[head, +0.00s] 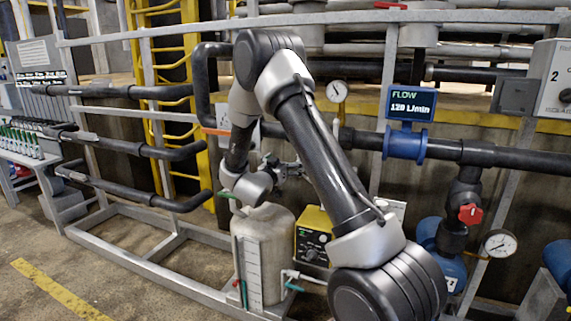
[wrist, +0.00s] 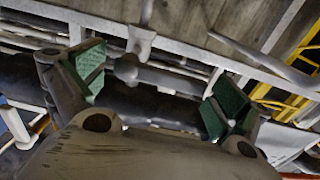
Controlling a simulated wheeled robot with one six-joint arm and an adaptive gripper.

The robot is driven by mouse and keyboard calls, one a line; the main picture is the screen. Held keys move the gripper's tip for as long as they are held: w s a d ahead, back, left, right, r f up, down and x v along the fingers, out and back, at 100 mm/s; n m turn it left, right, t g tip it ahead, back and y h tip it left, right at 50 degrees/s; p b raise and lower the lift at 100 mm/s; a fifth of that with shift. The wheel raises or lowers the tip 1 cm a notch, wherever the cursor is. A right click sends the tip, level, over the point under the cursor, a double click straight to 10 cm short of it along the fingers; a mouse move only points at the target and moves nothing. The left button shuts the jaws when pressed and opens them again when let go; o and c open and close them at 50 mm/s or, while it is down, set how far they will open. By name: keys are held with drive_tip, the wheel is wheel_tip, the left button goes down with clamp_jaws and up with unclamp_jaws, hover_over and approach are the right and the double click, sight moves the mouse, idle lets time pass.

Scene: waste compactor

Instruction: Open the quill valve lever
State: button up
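My gripper (head: 284,168) is above the pale tank in the head view, partly behind my arm. In the wrist view my gripper (wrist: 158,88) is open, with its green-padded fingers wide apart. A light grey fitting with a rounded knob (wrist: 127,68) and a stem shows beyond the fingers, in front of a dark pipe (wrist: 160,105). Nothing is visibly held. I cannot tell for sure which part is the quill valve lever. A small orange handle-like piece (head: 215,131) shows at the dark pipe left of my arm, and my arm hides much of that area.
The pale tank (head: 268,228) with a level scale stands below my gripper, beside a yellow pump box (head: 313,236). A red valve knob (head: 470,214) and gauge (head: 500,243) are at the right. Grey rails (head: 150,268) frame the skid. Open floor lies front left.

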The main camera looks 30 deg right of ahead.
drive_tip(key=c, duration=1.3)
drive_tip(key=shift+f+n, duration=0.1)
drive_tip(key=shift+n, duration=0.2)
drive_tip(key=n, duration=0.1)
drive_tip(key=f+n, duration=0.1)
drive_tip(key=n, duration=0.1)
drive_tip(key=shift+n, duration=0.3)
drive_tip(key=n, duration=0.2)
drive_tip(key=f+n, duration=0.1)
drive_tip(key=n, duration=0.1)
drive_tip(key=shift+s+d+f+n, duration=0.1)
drive_tip(key=shift+s+f+n, duration=0.1)
drive_tip(key=shift+n, duration=0.1)
drive_tip(key=shift+s+d+f+n, duration=0.2)
drive_tip(key=shift+s+f+n, duration=0.05)
drive_tip(key=shift+n, duration=1.3)
drive_tip(key=shift+s+d+f+n, duration=0.25)
drive_tip(key=shift+s+n, duration=0.05)
drive_tip(key=shift+n, duration=1.2)
drive_tip(key=shift+s+d+f+n, duration=0.2)
drive_tip(key=shift+s+f+n, duration=0.05)
drive_tip(key=shift+n, duration=1.3)
